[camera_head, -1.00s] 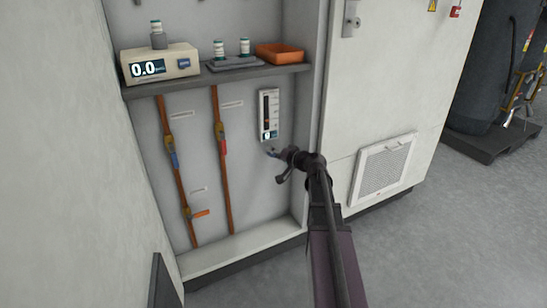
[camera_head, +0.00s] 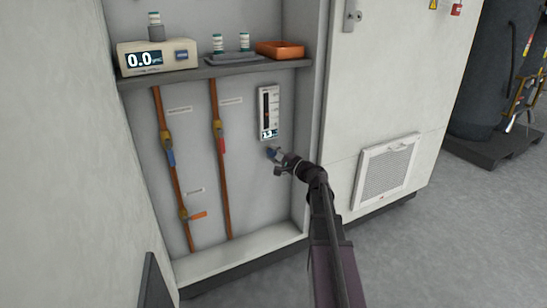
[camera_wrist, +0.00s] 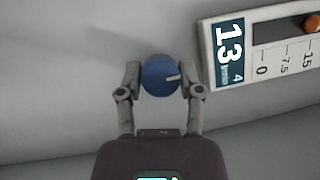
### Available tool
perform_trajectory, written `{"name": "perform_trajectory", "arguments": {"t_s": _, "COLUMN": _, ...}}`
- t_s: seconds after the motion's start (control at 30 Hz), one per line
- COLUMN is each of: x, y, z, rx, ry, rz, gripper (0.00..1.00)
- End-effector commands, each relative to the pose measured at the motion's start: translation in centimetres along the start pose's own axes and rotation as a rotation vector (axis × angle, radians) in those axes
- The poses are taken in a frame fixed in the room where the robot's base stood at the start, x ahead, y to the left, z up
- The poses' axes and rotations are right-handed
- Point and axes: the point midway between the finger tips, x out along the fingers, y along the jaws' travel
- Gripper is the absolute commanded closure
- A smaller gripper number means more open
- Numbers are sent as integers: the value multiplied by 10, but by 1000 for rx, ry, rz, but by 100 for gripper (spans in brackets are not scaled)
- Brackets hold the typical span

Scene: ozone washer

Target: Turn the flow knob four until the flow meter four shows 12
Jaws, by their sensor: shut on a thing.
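Flow knob four (camera_wrist: 158,76) is round and blue, with a white mark pointing to the right in the wrist view. It also shows in the head view (camera_head: 272,153), just below the meter. My gripper (camera_wrist: 162,82) is shut on the knob, one finger on each side; in the head view my gripper (camera_head: 278,158) is at the cabinet's back wall. Flow meter four (camera_wrist: 262,44) is a white panel whose display reads 13, with a small 4 beside it. Its orange float is near the 15 mark. The meter (camera_head: 268,113) hangs upright in the head view.
A shelf (camera_head: 215,71) above holds a box reading 0.0 (camera_head: 157,58), small bottles and an orange tray (camera_head: 279,49). Two copper pipes with valves (camera_head: 221,180) run down the wall to the left. The cabinet's right side wall (camera_head: 308,120) is close to my arm.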

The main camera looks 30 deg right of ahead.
Motion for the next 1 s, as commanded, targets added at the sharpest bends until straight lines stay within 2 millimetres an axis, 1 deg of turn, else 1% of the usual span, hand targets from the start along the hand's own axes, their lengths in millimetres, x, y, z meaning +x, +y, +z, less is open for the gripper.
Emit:
{"name": "perform_trajectory", "arguments": {"t_s": 0.2, "x": 2, "y": 0, "z": 0, "rx": 35, "ry": 0, "rz": -16, "gripper": 100}}
{"name": "perform_trajectory", "arguments": {"t_s": 0.53, "x": 2, "y": 0, "z": 0, "rx": 37, "ry": 1, "rz": -17, "gripper": 100}}
{"name": "perform_trajectory", "arguments": {"t_s": 0.57, "x": 2, "y": 0, "z": 0, "rx": 37, "ry": 1, "rz": -17, "gripper": 50}}
{"name": "perform_trajectory", "arguments": {"t_s": 0.6, "x": 2, "y": 0, "z": 0, "rx": 37, "ry": 1, "rz": -17, "gripper": 38}}
{"name": "perform_trajectory", "arguments": {"t_s": 0.67, "x": 2, "y": 0, "z": 0, "rx": 36, "ry": 1, "rz": -16, "gripper": 20}}
{"name": "perform_trajectory", "arguments": {"t_s": 0.7, "x": 2, "y": 0, "z": 0, "rx": 36, "ry": 2, "rz": -16, "gripper": 19}}
{"name": "perform_trajectory", "arguments": {"t_s": 1.0, "x": 1, "y": 0, "z": 0, "rx": 35, "ry": 2, "rz": -15, "gripper": 19}}
